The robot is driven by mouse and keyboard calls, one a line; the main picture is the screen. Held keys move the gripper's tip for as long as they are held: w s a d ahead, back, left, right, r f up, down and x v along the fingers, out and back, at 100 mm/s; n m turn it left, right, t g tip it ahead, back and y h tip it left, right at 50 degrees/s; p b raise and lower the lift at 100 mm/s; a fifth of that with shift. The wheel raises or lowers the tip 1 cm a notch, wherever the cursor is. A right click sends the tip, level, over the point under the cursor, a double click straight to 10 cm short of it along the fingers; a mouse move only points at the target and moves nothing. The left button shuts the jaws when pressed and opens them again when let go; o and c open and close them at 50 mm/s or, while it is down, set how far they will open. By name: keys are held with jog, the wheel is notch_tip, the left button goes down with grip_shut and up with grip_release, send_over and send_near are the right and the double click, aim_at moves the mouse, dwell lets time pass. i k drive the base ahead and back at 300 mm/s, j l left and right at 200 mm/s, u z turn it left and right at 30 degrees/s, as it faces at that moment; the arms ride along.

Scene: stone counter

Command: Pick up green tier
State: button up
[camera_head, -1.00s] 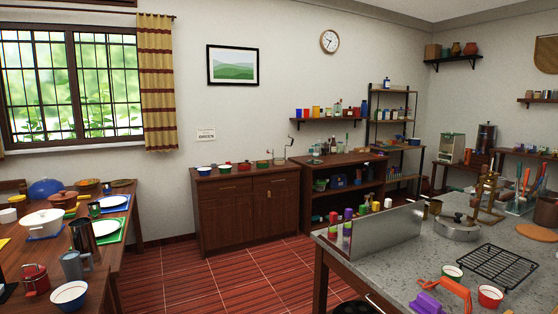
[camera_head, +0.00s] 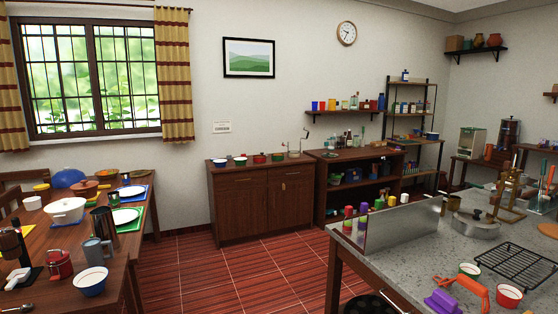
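I cannot tell for certain which thing is the green tier. Another green bowl (camera_head: 278,157) stands on the wooden cabinet at the back. My gripper is not in view.
The black wire rack (camera_head: 520,264), a lidded metal pot (camera_head: 474,224) and an upright metal panel (camera_head: 403,222) occupy the counter. A wooden table (camera_head: 112,262) with dishes stands at the left. Red tiled floor (camera_head: 225,268) lies open between them.

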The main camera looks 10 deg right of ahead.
aim_at(277, 157)
jog(key=i+u, duration=0.15)
jog(key=i, duration=4.95)
jog(key=i+j+z, duration=0.2)
jog(key=i, duration=0.35)
jog(key=i+j+z, duration=0.2)
jog(key=i, duration=0.35)
jog(key=i+j+z, duration=0.2)
jog(key=i, duration=0.3)
jog(key=i+j+z, duration=0.2)
jog(key=i+j, duration=0.2)
jog(key=i+l, duration=0.05)
jog(key=i, duration=0.05)
